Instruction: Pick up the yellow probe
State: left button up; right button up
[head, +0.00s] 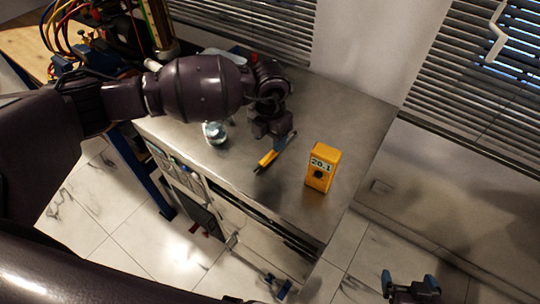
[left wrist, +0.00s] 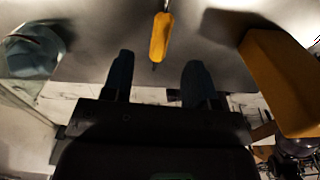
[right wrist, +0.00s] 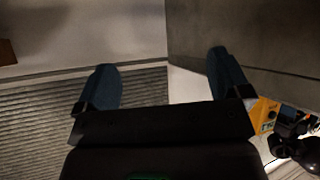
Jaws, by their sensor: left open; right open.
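My right gripper (head: 411,284) is open and empty, low at the right, away from the counter.
A yellow gauge box (head: 320,168) reading 20.1 stands upright right of the probe. A glass-like round object (head: 215,133) stands left of it. The metal counter (head: 345,120) is clear behind the box. Cables and a rack (head: 155,28) stand at the upper left.

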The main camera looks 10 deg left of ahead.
aim_at(270, 154)
pick_arm(q)
jog(key=shift+d+f, duration=0.1)
jog(key=shift+f, duration=3.05)
jog(key=shift+r, duration=0.1)
grip_shut()
